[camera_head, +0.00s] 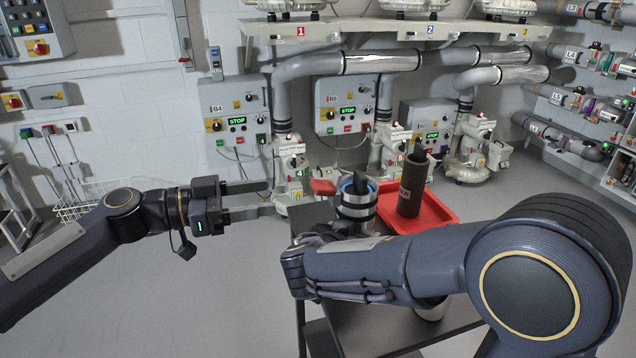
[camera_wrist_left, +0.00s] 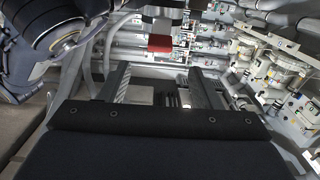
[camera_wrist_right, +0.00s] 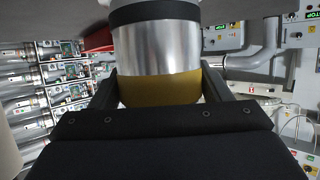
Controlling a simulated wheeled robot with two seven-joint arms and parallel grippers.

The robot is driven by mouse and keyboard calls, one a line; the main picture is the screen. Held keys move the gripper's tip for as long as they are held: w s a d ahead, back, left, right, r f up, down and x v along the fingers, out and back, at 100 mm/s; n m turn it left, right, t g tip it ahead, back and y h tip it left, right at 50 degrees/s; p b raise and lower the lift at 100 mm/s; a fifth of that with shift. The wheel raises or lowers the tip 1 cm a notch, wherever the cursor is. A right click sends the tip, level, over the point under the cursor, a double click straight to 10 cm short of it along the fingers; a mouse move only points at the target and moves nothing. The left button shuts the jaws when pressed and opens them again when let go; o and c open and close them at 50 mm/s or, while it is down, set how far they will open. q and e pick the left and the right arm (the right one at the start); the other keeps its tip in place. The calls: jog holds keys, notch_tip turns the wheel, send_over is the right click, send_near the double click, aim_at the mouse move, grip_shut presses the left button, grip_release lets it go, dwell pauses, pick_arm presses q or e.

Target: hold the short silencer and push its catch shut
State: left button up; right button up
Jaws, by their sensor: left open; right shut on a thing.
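The short silencer (camera_head: 356,203), a banded silver and black cylinder, is upright above the dark table's left part. In the right wrist view its silver body and yellow-brown band (camera_wrist_right: 160,89) fill the space between the fingers of my right gripper (camera_wrist_right: 158,82), which is shut on it. In the head view my right arm hides that grip. A red catch (camera_head: 323,187) stands out from the silencer's left side. It also shows in the left wrist view (camera_wrist_left: 160,43), ahead of my left gripper. My left gripper (camera_head: 270,198) is open and empty, left of the catch and apart from it.
A red tray (camera_head: 440,212) on the table (camera_head: 385,332) holds a dark brown cylinder (camera_head: 411,190), right of the silencer. My right arm covers much of the table. Blower machines and control boxes (camera_head: 340,103) line the back wall. The floor left of the table is clear.

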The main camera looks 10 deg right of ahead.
aim_at(314, 185)
pick_arm(q)
jog(key=d, duration=1.1)
jog(key=shift+w+d+r, duration=0.2)
jog(key=shift+w+r, duration=0.05)
jog(key=shift+w, duration=0.1)
jog(key=shift+c, duration=0.5)
jog(key=c, duration=0.9)
